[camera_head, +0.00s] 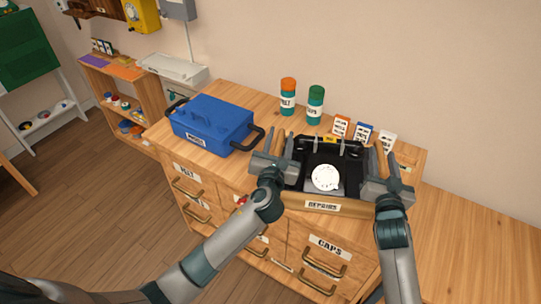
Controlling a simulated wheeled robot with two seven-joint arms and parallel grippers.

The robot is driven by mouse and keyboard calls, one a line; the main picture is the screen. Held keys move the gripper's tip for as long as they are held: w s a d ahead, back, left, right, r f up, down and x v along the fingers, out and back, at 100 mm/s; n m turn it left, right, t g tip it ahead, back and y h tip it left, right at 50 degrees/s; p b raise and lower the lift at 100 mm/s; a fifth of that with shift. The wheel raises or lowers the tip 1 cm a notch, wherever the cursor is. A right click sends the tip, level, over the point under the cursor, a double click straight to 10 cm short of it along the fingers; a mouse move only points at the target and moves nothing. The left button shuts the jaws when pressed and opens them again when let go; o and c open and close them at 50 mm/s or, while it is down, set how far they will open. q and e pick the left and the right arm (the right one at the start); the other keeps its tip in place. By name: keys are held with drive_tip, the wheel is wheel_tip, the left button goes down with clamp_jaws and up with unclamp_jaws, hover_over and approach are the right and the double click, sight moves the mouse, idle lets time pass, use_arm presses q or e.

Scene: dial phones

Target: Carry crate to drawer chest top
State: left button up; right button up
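The crate (338,207) is a wooden box with a "REPAIRS" label on its front. It is at the front right of the wooden drawer chest (250,88), over its top. A black dial phone (325,155) with a white dial (326,178) lies in it. My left gripper (284,145) is at the crate's left side and my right gripper (387,163) at its right side. Both seem shut on the side walls, though the fingers partly hide the contact. I cannot tell whether the crate's bottom touches the chest top.
A blue toolbox (212,122) with black handles stands left on the chest. An orange-capped bottle (288,97), a green bottle (315,105) and small labelled boxes (363,132) stand behind the crate. Drawer handles (323,265) stick out in front. A wooden surface (475,245) adjoins on the right.

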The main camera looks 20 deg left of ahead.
use_arm(q)
drive_tip(key=s, duration=0.4)
drive_tip(key=s+d, duration=0.1)
drive_tip(key=s, duration=0.7)
drive_tip(key=shift+d, duration=0.25)
use_arm(e)
drive_tip(key=shift+s, duration=0.1)
drive_tip(key=s+d, duration=0.1)
drive_tip(key=s, duration=1)
drive_tip(key=shift+s+d, duration=0.25)
drive_tip(key=shift+s, duration=0.15)
